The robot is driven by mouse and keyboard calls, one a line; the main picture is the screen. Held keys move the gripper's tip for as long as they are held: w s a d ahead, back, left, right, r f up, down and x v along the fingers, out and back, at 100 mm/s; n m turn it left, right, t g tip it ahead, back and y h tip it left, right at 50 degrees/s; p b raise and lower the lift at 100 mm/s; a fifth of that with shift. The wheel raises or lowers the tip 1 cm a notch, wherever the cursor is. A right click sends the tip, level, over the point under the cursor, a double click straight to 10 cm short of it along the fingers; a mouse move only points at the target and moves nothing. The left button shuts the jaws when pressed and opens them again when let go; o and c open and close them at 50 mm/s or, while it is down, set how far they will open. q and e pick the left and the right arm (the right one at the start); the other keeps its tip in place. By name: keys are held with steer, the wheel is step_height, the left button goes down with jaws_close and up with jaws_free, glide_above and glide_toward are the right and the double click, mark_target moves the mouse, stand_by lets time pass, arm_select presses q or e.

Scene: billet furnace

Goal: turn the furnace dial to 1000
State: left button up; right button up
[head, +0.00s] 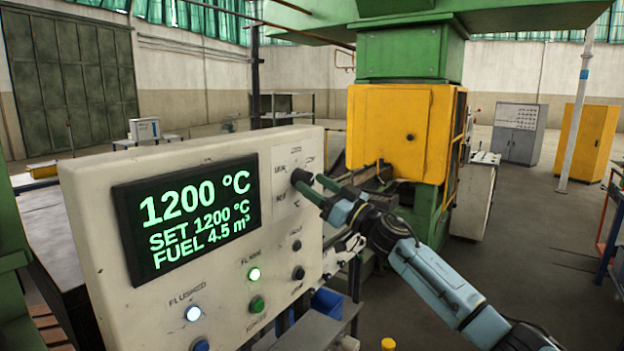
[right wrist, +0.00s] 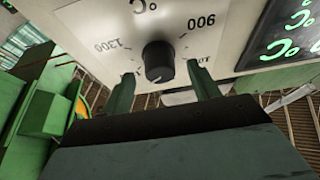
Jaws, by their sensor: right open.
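The furnace dial (right wrist: 158,57) is a round black knob on a light plate of the control panel (head: 95,215). The right wrist view shows it upside down, with 1300 and 900 marks around it. In the head view the dial (head: 299,176) is at the panel's upper right. My right gripper (head: 308,184) is open at the dial. Its green fingers (right wrist: 161,70) stand on either side of the knob; contact cannot be told. The display (head: 190,215) reads 1200 °C, SET 1200 °C, FUEL 4.5 m³. My left gripper is not in view.
Below the dial plate are two small black knobs (head: 298,273), a lit green lamp (head: 254,274), a green button (head: 257,304) and a lit white lamp (head: 193,313). A yellow and green machine (head: 390,130) stands behind. Open floor lies to the right.

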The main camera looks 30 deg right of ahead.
steer(key=shift+w+a+r, duration=0.25)
steer(key=shift+w+a, duration=0.05)
steer(key=shift+w, duration=0.3)
steer(key=shift+c, duration=0.4)
steer(key=c, duration=0.9)
